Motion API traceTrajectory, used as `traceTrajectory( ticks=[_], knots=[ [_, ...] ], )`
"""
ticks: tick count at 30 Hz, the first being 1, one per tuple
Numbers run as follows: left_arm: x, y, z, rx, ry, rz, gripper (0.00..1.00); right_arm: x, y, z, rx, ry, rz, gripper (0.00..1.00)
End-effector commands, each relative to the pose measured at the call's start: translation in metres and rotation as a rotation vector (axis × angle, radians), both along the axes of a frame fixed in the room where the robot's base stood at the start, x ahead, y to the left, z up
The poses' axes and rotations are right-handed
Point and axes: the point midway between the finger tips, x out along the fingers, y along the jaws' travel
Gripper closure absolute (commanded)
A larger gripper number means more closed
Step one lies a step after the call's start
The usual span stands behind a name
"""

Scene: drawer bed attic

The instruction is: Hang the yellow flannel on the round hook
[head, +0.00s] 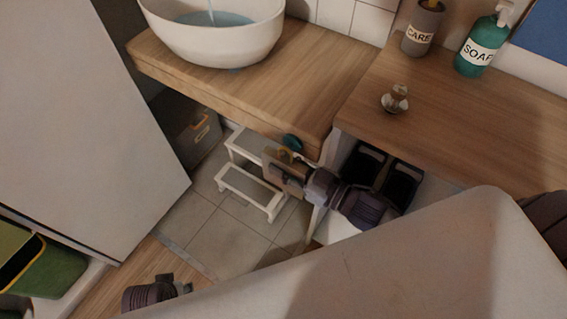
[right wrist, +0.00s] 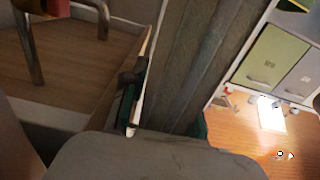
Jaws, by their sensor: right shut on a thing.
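My right gripper (head: 290,168) is just below the front corner of the wooden counter. It is shut on a small tan-yellow piece (head: 285,157), which I take to be the yellow flannel; little of it shows and its outline is unclear. A dark teal rounded thing (head: 292,142) is right above the gripper at the counter edge; I cannot tell whether it is the round hook. In the right wrist view no cloth or hook can be made out clearly. My left gripper (head: 170,286) is low at the left, away from the counter; its opening is unclear.
A white basin (head: 215,35) stands on the wooden counter (head: 290,75). A white step stool (head: 250,190) is on the tiled floor below. A soap bottle (head: 480,48), a grey cup (head: 422,28) and dark shoes (head: 402,182) are at the right. A green bin (head: 50,270) is at the left.

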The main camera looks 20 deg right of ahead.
Motion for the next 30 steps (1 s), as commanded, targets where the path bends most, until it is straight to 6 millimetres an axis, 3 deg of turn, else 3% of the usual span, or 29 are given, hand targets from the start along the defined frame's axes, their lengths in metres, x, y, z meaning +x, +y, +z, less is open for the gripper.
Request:
traceTrajectory(
  ticks=[8,9,14,24,30],
  knots=[
    [-0.001,0.000,0.000,-0.001,0.001,0.000,0.58,0.000,0.000,0.000,0.001,-0.001,0.000,0.88],
    [-0.002,0.000,0.000,-0.001,0.002,0.000,0.58,0.000,0.000,0.000,0.001,-0.001,0.000,0.68],
    [-0.005,0.000,-0.001,0.000,0.008,0.000,0.58,0.000,0.000,0.000,0.000,0.000,0.000,0.42],
    [-0.005,0.000,-0.001,-0.001,0.008,0.003,0.58,-0.002,-0.001,0.000,-0.001,0.001,0.000,0.42],
    [-0.005,0.000,-0.001,-0.001,0.007,0.002,0.58,-0.024,-0.018,-0.002,-0.002,0.006,-0.001,0.42]
  ],
)
